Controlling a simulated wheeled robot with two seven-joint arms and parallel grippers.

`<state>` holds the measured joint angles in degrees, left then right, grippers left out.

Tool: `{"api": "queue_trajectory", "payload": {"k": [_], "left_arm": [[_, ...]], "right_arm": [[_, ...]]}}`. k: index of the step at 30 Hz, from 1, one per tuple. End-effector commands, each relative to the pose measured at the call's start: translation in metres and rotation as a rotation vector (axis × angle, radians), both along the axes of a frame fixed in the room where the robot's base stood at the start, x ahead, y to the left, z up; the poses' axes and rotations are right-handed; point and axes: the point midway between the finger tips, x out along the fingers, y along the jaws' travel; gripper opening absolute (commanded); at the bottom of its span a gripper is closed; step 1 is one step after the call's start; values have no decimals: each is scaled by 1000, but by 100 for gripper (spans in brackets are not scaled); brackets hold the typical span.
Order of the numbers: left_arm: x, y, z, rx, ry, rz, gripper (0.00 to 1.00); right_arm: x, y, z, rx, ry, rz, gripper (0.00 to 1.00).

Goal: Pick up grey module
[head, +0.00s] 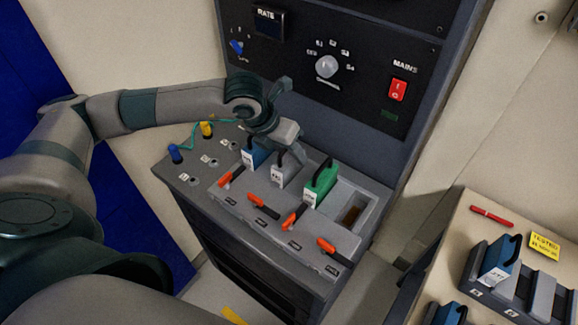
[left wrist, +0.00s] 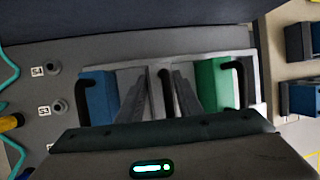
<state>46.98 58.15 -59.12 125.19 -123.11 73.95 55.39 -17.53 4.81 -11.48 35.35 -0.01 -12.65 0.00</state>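The grey module (head: 282,174) sits in the rack (head: 221,194) between the blue module (head: 253,156) and the green module (head: 321,184). It has a black handle on top, which also shows in the left wrist view (left wrist: 165,88). My left gripper (head: 286,140) is over the grey module. In the left wrist view its two fingers (left wrist: 160,100) are apart, one on each side of the black handle, and I see no contact. The gripper body hides the near part of the module. My right gripper is not in view.
An empty slot (head: 354,205) lies right of the green module. Orange levers (head: 264,207) line the rack's front. A dark panel (head: 330,95) with a knob and red switch rises behind. A side bench (head: 462,222) at right holds more blue modules (head: 500,262).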

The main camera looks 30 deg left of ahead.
Motion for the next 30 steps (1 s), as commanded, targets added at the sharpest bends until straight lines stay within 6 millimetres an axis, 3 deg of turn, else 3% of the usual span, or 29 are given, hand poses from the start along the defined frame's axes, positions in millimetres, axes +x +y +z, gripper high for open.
{"api": "queue_trajectory", "payload": {"k": [6, 15, 17, 23, 30], "left_arm": [[0, -1, 0, -4, 0, -2, 5], [-1, -2, 2, -4, 1, -2, 4], [0, -2, 6, -4, 0, -3, 0], [0, -3, 29, -7, -4, -4, 0], [1, -2, 69, -5, -6, -2, 0]], "right_arm": [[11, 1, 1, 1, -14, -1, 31], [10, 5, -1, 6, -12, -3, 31], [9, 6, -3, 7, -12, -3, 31], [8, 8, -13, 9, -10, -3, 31], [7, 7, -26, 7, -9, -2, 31]]}}
